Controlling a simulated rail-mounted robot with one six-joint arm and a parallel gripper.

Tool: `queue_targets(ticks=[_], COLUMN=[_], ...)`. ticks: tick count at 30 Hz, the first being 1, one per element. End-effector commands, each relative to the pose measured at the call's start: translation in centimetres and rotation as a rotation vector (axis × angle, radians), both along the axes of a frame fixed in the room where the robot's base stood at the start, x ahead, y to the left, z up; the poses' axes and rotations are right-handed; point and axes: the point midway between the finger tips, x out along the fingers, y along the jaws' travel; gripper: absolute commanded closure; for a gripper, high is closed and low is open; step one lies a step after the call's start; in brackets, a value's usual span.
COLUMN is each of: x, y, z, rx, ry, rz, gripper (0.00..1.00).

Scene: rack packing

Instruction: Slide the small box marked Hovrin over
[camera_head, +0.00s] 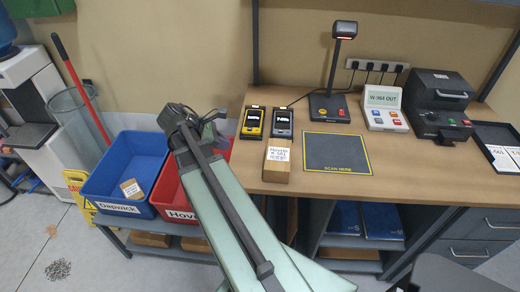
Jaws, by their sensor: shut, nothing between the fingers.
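My arm reaches up from the bottom and covers part of the red bin. My gripper (217,115), small and dark at the arm's far end, is shut and empty. It is left of the box and apart from it, above the back of the bins. The red bin (174,204) has a label starting Hov; its inside is mostly hidden by my arm.
A blue bin (104,184) marked Dapwick holds a small box (131,189). Two handheld devices (253,123) (283,123) lie behind the Hovrin box. The scan mat (337,153) is clear. A lamp-like scanner (329,106), a label display (383,97) and a dark machine (440,103) stand at the back.

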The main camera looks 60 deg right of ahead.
Motion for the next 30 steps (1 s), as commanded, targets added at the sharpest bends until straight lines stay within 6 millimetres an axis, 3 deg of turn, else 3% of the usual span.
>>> queue_targets(ticks=[7, 20, 22, 30], x=[-0.6, -4.9, -5.8, -7.5], y=[-0.6, -5.2, -6.1, -8.1], z=[-1.3, -8.0, -7.2, -7.0], rx=[0.002, 0.001, 0.002, 0.003], ry=[0.0, -0.001, -0.001, -0.002], rz=[0.001, -0.001, -0.001, 0.001], gripper=[1.0, 1.0, 1.0, 1.0])
